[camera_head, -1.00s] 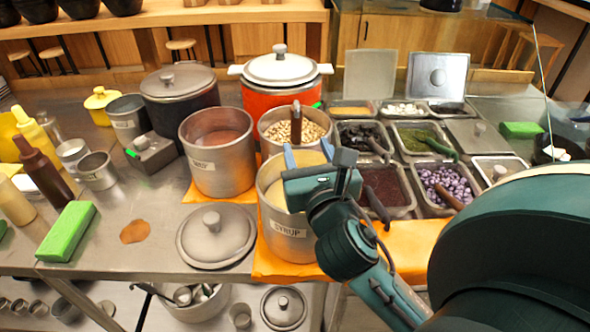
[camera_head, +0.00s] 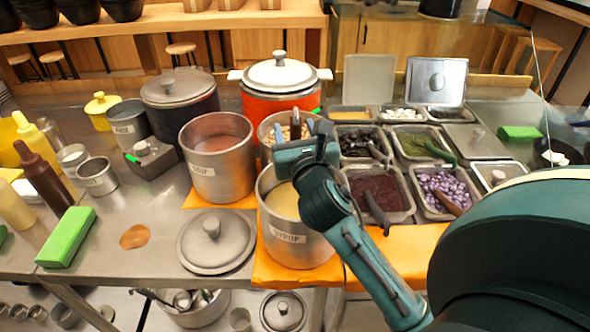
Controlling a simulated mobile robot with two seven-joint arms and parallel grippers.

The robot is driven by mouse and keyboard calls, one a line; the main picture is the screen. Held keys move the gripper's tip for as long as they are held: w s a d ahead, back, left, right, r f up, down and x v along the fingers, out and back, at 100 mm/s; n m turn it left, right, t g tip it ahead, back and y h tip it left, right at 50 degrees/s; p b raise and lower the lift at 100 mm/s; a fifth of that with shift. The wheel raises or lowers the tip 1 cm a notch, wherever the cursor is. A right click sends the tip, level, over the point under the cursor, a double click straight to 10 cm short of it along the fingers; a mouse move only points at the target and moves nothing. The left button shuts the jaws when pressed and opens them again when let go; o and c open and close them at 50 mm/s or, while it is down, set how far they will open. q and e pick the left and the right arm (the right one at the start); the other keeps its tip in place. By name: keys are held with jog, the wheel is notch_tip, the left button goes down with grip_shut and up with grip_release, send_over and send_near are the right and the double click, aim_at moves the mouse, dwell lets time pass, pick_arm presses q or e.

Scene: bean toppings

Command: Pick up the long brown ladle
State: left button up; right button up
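The long brown ladle (camera_head: 296,121) stands in a metal pot of beans (camera_head: 267,128), its brown handle pointing up above the rim. My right gripper (camera_head: 294,130) reaches over the syrup pot (camera_head: 290,233) toward the bean pot. Its two blue fingertips are spread, one on each side of the handle in this view. The gripper looks open; I cannot tell whether a finger touches the handle. The lower part of the ladle and much of the bean pot are hidden behind my gripper. My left gripper is not in view.
A soup pot (camera_head: 217,166) stands left of the bean pot, and an orange lidded cooker (camera_head: 281,95) behind it. A loose lid (camera_head: 216,242) rests in front of the soup pot.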

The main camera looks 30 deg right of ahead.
grip_shut()
dwell(0.3)
jog(key=shift+r, duration=0.35)
pick_arm(q)
jog(key=p, duration=0.1)
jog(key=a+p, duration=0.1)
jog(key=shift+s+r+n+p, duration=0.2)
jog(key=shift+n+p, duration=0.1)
pick_arm(e)
notch_tip(320, 180, up, 9)
jog(key=shift+r, duration=0.2)
